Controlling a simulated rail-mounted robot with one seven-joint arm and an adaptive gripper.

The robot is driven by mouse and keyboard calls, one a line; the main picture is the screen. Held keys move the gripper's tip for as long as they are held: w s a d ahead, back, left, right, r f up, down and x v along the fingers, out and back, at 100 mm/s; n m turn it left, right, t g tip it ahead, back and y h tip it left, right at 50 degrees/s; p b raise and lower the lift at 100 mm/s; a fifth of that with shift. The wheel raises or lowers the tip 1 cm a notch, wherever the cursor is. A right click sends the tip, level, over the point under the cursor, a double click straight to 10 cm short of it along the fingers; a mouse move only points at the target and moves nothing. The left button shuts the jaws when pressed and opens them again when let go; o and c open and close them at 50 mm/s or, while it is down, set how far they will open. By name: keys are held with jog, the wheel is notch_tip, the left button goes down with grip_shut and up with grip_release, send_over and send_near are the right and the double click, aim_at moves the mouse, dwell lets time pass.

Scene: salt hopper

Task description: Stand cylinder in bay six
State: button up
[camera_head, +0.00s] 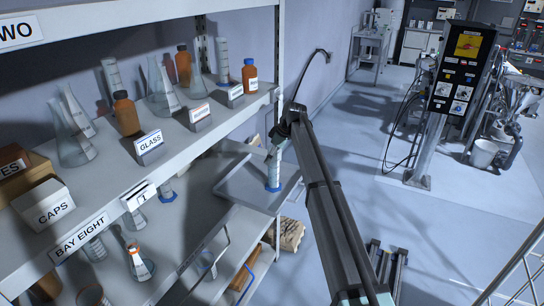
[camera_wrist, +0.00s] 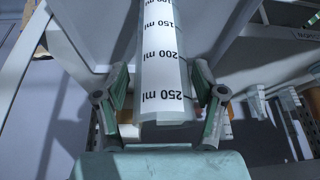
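A clear graduated cylinder with a blue base (camera_head: 273,184) stands upright on a grey tray-like ledge (camera_head: 235,192) at the end of the shelving. Its upper part is partly behind my arm in the head view. In the wrist view a graduated cylinder (camera_wrist: 160,65) with marks up to 250 ml lies between my fingers. My gripper (camera_wrist: 160,72) is open around it, with a narrow gap visible on each side. In the head view my gripper (camera_head: 281,130) is small and dark at the cylinder's upper end. No bay six label is readable.
The upper shelf holds flasks, brown bottles and a cylinder (camera_head: 222,58). A white CAPS box (camera_head: 45,208) sits at left. A control panel (camera_head: 462,68) stands right. Floor between is mostly open.

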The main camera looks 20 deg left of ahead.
dwell(0.4)
